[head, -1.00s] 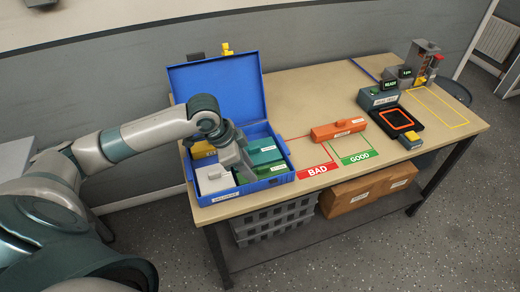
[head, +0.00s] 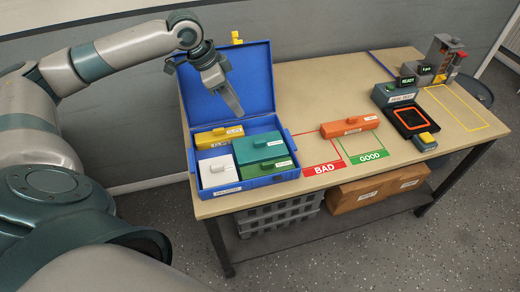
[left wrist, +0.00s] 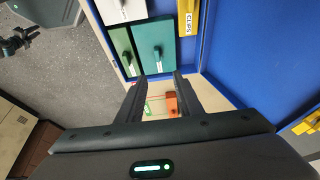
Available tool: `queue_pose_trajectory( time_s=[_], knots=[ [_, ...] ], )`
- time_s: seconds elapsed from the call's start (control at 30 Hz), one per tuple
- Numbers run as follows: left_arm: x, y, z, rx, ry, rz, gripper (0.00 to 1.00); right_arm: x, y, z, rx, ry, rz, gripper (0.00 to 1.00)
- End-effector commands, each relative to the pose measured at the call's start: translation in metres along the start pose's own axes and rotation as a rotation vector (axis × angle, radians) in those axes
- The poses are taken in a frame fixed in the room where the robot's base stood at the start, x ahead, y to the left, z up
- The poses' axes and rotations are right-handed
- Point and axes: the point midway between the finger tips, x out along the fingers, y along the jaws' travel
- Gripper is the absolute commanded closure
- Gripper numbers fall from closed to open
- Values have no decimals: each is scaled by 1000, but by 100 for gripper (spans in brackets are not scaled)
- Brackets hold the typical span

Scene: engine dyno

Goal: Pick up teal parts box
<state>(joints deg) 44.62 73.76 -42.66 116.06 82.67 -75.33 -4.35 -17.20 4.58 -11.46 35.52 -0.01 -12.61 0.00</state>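The teal parts box (head: 243,149) lies in the open blue case (head: 281,184) on the table, between a yellow box and a green box. It also shows in the left wrist view (left wrist: 152,48). My left gripper (head: 234,107) hangs above the case, in front of its raised lid, clear of the teal box. In the left wrist view its two fingers (left wrist: 162,80) stand apart with nothing held between them.
The case also holds a yellow box (head: 215,138), a white box (head: 221,172) and a green box (head: 265,171). The case lid (head: 258,85) stands up behind. An orange box (head: 349,127) lies near the BAD and GOOD areas. A test device (head: 394,96) stands right.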

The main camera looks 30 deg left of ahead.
Motion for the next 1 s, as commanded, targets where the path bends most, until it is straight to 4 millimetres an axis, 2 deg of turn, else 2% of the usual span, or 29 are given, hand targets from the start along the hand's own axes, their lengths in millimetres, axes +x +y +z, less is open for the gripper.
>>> queue_pose_trajectory(
  time_s=[0.17,0.7,0.83,1.0],
  knots=[
    [18,1,0,0,-2,3,67,-6,0,-1,0,0,0,71],
    [107,2,0,-1,-1,3,67,-31,0,-3,1,0,-1,71],
    [117,1,0,1,0,1,67,-33,0,-3,1,0,-1,71],
    [119,1,0,1,0,0,67,-32,0,-3,1,1,-1,71]
  ],
)
